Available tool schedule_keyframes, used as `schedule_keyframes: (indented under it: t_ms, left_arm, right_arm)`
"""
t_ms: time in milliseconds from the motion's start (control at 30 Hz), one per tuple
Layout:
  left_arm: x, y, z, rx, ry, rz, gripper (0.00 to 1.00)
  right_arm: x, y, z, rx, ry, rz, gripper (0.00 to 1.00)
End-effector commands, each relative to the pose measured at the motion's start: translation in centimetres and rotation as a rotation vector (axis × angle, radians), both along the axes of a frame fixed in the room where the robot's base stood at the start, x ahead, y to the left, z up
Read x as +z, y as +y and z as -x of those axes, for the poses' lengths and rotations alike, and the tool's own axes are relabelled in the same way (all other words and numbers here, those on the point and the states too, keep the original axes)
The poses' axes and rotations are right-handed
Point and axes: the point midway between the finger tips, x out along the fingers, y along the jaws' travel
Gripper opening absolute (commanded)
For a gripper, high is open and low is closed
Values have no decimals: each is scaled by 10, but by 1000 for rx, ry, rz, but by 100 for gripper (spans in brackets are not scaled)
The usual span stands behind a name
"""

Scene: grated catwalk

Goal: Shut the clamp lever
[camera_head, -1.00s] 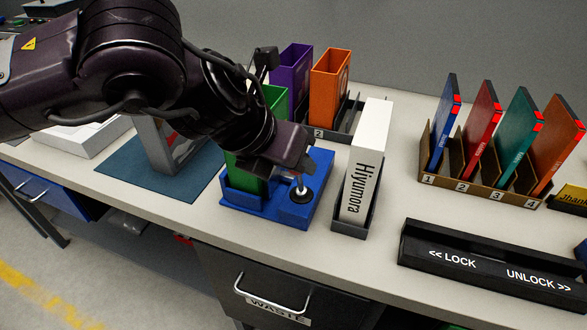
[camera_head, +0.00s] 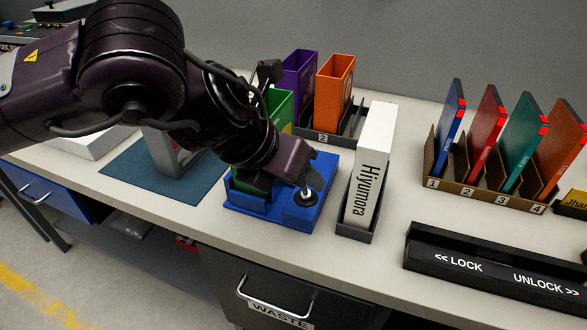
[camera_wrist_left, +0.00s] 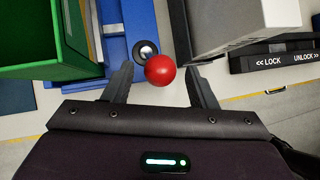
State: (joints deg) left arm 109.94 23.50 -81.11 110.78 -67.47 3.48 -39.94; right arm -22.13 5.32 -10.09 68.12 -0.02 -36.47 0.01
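A blue fixture (camera_head: 325,175) stands on the bench and holds a green box (camera_head: 280,108). Both also show in the left wrist view, the fixture (camera_wrist_left: 128,25) beside the green box (camera_wrist_left: 40,35). The clamp lever's red ball knob (camera_wrist_left: 160,70) shows in the left wrist view, between my open left fingers (camera_wrist_left: 160,86), with gaps on both sides. A round black-and-white clamp part (camera_wrist_left: 145,48) lies just beyond it. In the head view my left gripper (camera_head: 302,183) is low over the fixture, by the round black part (camera_head: 306,197); the knob is hidden there. My right gripper is out of view.
A white Hiyumora box (camera_head: 372,165) stands in a grey holder close right of the fixture. Purple (camera_head: 299,85) and orange (camera_head: 333,90) boxes stand behind. A black LOCK/UNLOCK tray (camera_head: 490,262) lies to the right at the bench's front edge.

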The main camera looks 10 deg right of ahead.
Motion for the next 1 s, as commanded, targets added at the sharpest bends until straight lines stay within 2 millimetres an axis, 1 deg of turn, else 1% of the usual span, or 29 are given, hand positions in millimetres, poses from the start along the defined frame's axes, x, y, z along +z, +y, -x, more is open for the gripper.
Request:
schedule_keyframes:
  t_ms: [267,367,600,700,833,1000]
  left_arm:
    - [3,1,0,2,-4,5,52]
    - [11,5,2,1,-5,4,52]
    - [44,27,15,2,-5,5,52]
    - [54,34,19,2,-3,3,52]
    - [62,39,23,2,-3,3,52]
    - [64,40,24,0,-2,2,52]
  right_arm:
    - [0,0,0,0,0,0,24]
    - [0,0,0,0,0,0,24]
    - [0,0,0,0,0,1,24]
    - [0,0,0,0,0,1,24]
    - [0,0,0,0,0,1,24]
    - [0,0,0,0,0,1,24]
